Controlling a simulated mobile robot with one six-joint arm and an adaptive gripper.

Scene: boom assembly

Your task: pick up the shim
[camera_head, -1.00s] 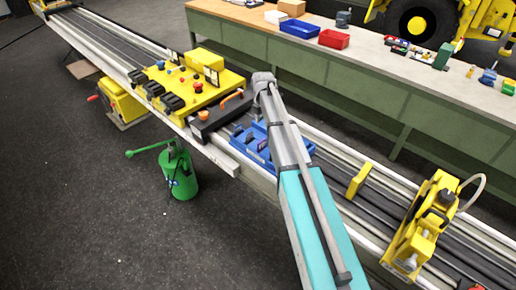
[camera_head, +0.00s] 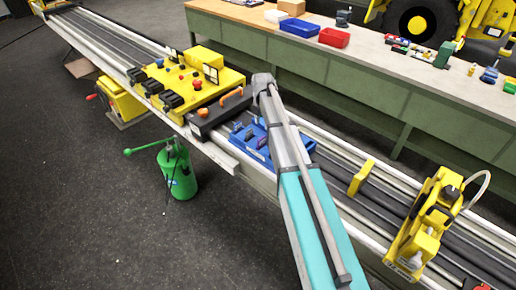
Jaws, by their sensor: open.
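I cannot make out a shim for certain. A blue tray (camera_head: 304,147) lies on the long boom, partly behind my grey and teal arm. Several dark blue and grey small parts sit in the tray's left part, too small to name. My arm crosses the picture from the bottom up to a grey joint just above the tray. My gripper does not show; the arm hides whatever is beyond that joint.
A yellow control box (camera_head: 196,84) and a dark case with orange handles (camera_head: 216,114) stand left of the tray. A yellow clamp (camera_head: 424,226) stands on the boom at right. A green pump (camera_head: 179,174) stands on the floor. A workbench (camera_head: 370,55) runs behind.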

